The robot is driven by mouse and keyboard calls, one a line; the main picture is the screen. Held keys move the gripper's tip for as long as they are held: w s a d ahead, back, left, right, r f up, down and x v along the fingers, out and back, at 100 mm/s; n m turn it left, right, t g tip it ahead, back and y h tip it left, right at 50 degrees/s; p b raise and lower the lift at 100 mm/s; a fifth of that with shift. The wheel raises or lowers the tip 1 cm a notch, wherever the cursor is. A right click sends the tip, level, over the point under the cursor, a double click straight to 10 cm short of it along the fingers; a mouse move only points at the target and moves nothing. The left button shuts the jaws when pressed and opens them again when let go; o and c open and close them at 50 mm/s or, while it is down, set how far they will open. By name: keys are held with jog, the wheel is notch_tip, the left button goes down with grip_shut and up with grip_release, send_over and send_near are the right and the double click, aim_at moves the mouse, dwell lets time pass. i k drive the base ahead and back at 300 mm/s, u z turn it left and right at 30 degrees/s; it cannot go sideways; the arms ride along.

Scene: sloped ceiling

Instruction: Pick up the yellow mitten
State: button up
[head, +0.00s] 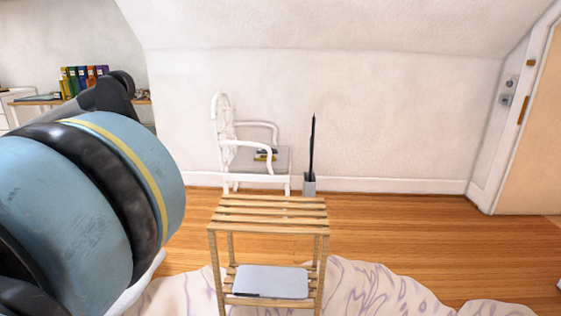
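I cannot make out a yellow mitten for certain. A small yellow and dark item (265,155) lies on the seat of the white armchair (228,150) against the back wall. It is too small to tell what it is, and the chair's arm partly covers it. My gripper is not in view.
A slatted wooden stand (268,209) is in front of the chair, with a grey flat item (271,282) on its lower shelf. A patterned rug (375,295) lies around it. A grey holder (309,186) stands by the wall. Wood floor (420,235) is clear at right.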

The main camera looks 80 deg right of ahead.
aim_at(257, 157)
jog(key=z, duration=4.65)
jog(key=i, duration=1.4)
